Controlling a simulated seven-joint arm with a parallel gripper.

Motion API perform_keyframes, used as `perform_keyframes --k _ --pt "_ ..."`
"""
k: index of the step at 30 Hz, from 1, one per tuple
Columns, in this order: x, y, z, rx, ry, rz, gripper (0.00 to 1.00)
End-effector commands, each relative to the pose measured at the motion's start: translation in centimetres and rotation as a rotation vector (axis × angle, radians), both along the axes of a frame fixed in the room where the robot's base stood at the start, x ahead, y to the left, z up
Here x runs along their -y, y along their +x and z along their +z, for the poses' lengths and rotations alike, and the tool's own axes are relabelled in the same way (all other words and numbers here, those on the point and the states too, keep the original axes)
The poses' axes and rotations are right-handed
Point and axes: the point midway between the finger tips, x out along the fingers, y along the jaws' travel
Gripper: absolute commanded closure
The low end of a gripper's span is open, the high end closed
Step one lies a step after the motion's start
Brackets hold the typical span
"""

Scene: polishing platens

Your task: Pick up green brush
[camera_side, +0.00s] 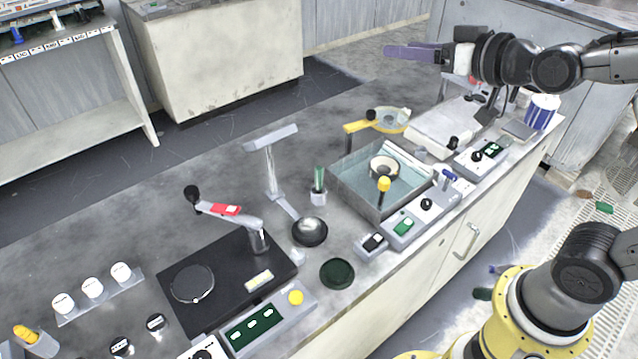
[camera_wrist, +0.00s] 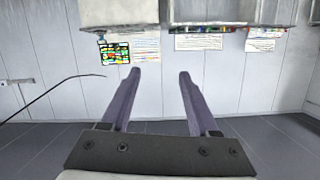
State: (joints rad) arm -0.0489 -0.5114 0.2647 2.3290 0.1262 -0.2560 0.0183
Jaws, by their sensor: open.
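A green upright piece that looks like the green brush (camera_side: 319,179) stands in a small pale holder (camera_side: 318,197) on the bench in the side view. It is left of the glass-sided basin, and its lower end is hidden in the holder. My gripper (camera_side: 392,52) is high up at the top right, well above the bench and far from the green piece. Its two purple fingers point left. In the wrist view my gripper (camera_wrist: 160,72) is open with nothing between its fingers, and the brush is not seen there.
A grey T-shaped stand (camera_side: 272,160) rises just left of the holder. A dark bowl (camera_side: 309,232) is in front of it. The basin (camera_side: 350,190) and a control box (camera_side: 425,208) are to the right. A jointed arm with a red label (camera_side: 226,209) stands front left.

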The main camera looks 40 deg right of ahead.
Motion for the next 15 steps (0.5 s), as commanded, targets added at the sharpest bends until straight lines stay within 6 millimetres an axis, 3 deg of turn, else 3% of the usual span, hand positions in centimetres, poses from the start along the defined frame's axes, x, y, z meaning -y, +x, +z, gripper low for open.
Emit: perform_keyframes --k 3,8,11,15 --pt "-0.5 4.0 -1.6 0.078 0.015 -0.018 0.39" --pt "-1.2 8.2 -5.4 0.171 0.018 -0.045 0.39" --pt "-1.9 10.0 -9.6 0.204 0.003 -0.058 0.39" --pt "-3.3 10.5 -17.3 0.196 -0.040 -0.058 0.39"
